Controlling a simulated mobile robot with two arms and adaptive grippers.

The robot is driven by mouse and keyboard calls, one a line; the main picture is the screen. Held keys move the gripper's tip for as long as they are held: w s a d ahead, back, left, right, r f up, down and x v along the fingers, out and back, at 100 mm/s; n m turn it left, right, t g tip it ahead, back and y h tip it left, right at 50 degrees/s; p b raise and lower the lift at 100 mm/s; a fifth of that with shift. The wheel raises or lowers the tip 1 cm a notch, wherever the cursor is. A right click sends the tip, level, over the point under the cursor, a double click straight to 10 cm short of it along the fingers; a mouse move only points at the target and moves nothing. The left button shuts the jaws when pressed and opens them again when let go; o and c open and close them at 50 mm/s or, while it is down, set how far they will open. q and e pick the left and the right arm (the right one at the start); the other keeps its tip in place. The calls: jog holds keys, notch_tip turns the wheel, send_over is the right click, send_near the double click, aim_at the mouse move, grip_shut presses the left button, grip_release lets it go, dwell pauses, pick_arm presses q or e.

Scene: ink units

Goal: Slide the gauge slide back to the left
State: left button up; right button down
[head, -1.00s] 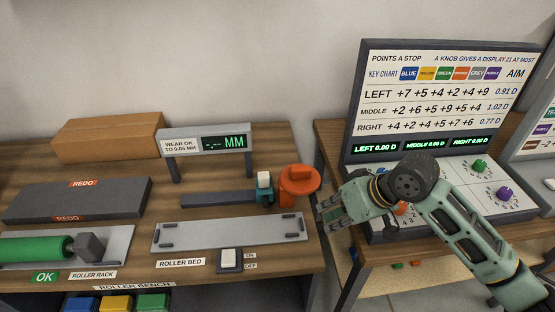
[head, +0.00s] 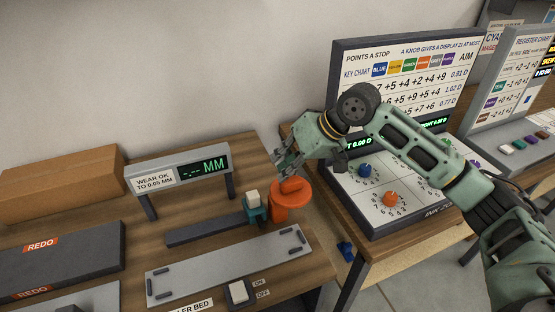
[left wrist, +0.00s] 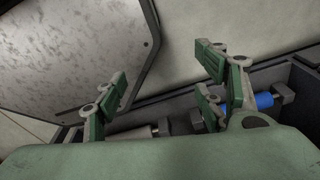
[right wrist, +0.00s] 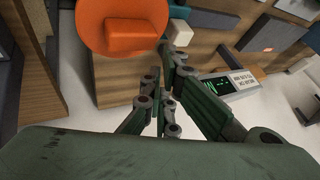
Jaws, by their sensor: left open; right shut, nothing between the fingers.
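The gauge slide is a teal block with a pale cap (head: 254,198). It sits at the right end of a dark rail (head: 205,231) behind the roller bed (head: 228,264). An orange round knob-like part (head: 291,199) stands just right of it. My right gripper (head: 280,160) is shut and empty, above and behind the orange part. In the right wrist view the pale cap (right wrist: 180,35) and orange part (right wrist: 128,22) lie beyond the right fingers (right wrist: 165,95). My left gripper (left wrist: 165,95) is open and empty, seen only in the left wrist view.
The gauge display (head: 203,165) stands on legs behind the rail and reads dashes. A switch (head: 239,292) is in front of the bed. A panel with knobs (head: 390,190) stands to the right. In the left wrist view a blue roller (left wrist: 265,101) lies in a dark tray.

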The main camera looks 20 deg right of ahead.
jog(key=x, duration=0.3)
jog(key=shift+a+f, duration=0.1)
jog(key=shift+a, duration=0.05)
pick_arm(q)
notch_tip(320, 180, up, 10)
jog(key=s+p, duration=0.1)
jog(key=p, duration=0.9)
jog(key=shift+r, duration=0.15)
pick_arm(e)
jog(key=a+f, duration=0.2)
jog(key=a, duration=2)
jog(key=shift+w+a+f, duration=0.3)
jog(key=shift+f, duration=0.05)
jog(key=shift+r, duration=0.1)
